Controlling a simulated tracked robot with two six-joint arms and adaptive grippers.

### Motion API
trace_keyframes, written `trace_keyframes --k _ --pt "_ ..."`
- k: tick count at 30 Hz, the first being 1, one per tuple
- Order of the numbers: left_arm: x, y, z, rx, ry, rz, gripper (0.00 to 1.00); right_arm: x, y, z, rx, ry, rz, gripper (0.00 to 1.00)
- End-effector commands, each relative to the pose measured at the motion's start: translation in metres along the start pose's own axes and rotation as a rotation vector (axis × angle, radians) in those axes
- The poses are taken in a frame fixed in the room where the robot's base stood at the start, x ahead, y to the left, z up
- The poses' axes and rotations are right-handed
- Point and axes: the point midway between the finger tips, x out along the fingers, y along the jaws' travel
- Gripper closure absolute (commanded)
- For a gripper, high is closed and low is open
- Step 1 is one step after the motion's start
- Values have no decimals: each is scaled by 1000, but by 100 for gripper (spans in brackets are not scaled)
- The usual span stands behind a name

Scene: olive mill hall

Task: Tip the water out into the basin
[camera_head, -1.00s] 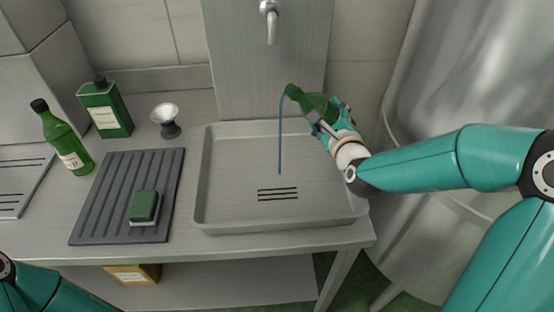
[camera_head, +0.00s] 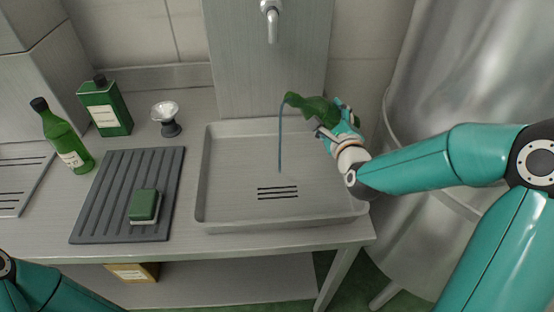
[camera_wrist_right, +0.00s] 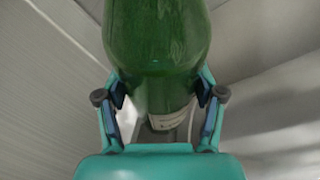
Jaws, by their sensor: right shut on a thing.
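A green bottle (camera_head: 314,106) is held tilted over the right part of the grey basin (camera_head: 225,218), its mouth pointing left and a little up of its body. A thin blue stream of water (camera_head: 280,140) falls from the mouth into the basin, near the slotted drain (camera_head: 277,193). My right gripper (camera_head: 334,128) is shut on the bottle. The right wrist view shows the fingers on both sides of the bottle (camera_wrist_right: 158,45), with part of a pale label visible. My left gripper is out of view; only part of my left arm shows at the lower left.
A tap (camera_head: 271,20) hangs above the basin's back. Left of the basin are a ribbed dark mat (camera_head: 110,195) with a green sponge (camera_head: 145,204), a small funnel (camera_head: 168,118), a green tin (camera_head: 106,106) and another green bottle (camera_head: 62,140). A large metal tank (camera_head: 450,70) stands at the right.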

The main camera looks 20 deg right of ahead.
Motion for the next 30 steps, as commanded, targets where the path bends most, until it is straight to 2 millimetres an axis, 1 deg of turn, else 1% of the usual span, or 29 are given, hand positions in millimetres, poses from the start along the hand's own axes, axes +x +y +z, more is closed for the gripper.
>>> trace_keyframes --k 2,30 --pt "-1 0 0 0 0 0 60 0 -4 1 -9 -5 -12 100" --pt "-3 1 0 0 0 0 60 3 -2 -9 -108 -12 -42 100"
